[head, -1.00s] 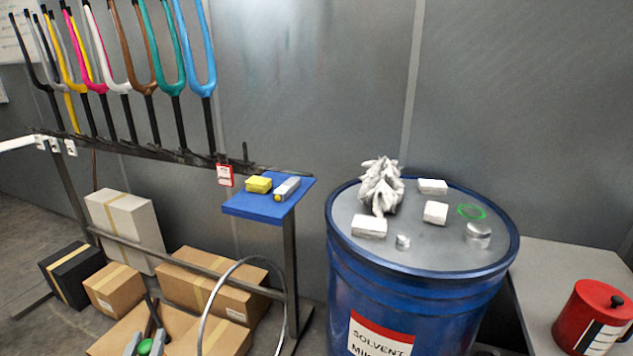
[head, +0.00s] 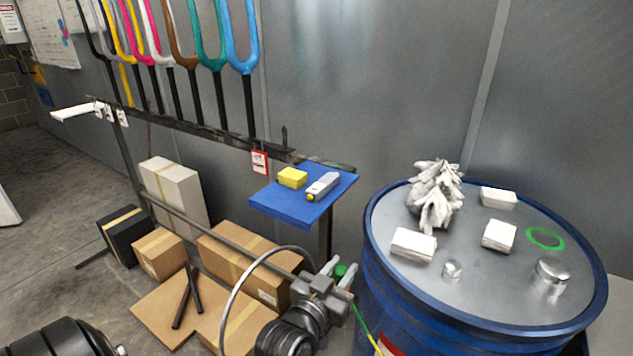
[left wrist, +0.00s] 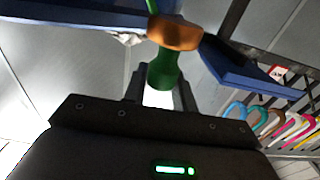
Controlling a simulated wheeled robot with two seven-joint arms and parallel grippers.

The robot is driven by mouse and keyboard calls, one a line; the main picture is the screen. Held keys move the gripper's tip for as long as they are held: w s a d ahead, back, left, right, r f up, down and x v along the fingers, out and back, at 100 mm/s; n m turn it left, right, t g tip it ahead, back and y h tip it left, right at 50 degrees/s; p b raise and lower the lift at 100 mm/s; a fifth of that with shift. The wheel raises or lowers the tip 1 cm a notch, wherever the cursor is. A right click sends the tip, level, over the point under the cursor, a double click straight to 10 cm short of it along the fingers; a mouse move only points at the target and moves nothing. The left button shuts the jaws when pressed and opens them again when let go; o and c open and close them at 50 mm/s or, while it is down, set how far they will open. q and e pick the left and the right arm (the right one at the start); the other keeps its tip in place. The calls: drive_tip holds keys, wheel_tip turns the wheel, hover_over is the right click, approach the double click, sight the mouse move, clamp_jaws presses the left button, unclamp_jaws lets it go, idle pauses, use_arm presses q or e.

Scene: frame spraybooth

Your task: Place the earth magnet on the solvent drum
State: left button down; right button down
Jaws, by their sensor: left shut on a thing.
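The earth magnet (head: 341,270) is a green piece between the fingers of my left gripper (head: 338,279). In the left wrist view the magnet (left wrist: 163,70) shows a green body with a copper-coloured disc at its far end. A green-yellow cable (head: 366,326) hangs below the gripper. The gripper is shut on the magnet, left of the solvent drum (head: 376,265) and apart from its lid as far as I can tell. The blue drum has a grey lid with a green ring (head: 545,239) marked at its right. My right gripper is not in view.
The lid bears a crumpled white rag (head: 435,195), white blocks (head: 413,245) and metal caps (head: 550,275). A blue shelf (head: 285,205) holds a yellow block (head: 292,178) and a grey device (head: 323,186). Cardboard boxes (head: 240,262) stand below the fork rack.

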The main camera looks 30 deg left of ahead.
use_arm(q)
drive_tip(key=w+a+r+n+y+p, duration=0.1)
drive_tip(key=w+a+r+y+p, duration=0.1)
drive_tip(key=r+p, duration=0.5)
drive_tip(key=w+a+r+n+g+y+p, duration=0.1)
drive_tip(key=w+a+r+n+y+p, duration=0.1)
drive_tip(key=a+r+p, duration=0.3)
drive_tip(key=w+a+r+n+y+p, duration=0.1)
drive_tip(key=w+a+r+y+p, duration=0.1)
drive_tip(key=r+p, duration=0.8)
drive_tip(key=shift+a+g+y+p, duration=0.3)
drive_tip(key=shift+a+y+p, duration=0.2)
drive_tip(key=shift+a, duration=0.35)
drive_tip(key=w+a+f+b, duration=0.6)
drive_tip(key=w+a+f, duration=0.1)
drive_tip(key=a+f, duration=0.2)
drive_tip(key=shift+w+a, duration=0.2)
drive_tip(key=shift+a, duration=0.7)
drive_tip(key=b, duration=0.5)
hover_over(294, 197)
wheel_tip(294, 197, down, 4)
drive_tip(key=shift+w+f, duration=0.15)
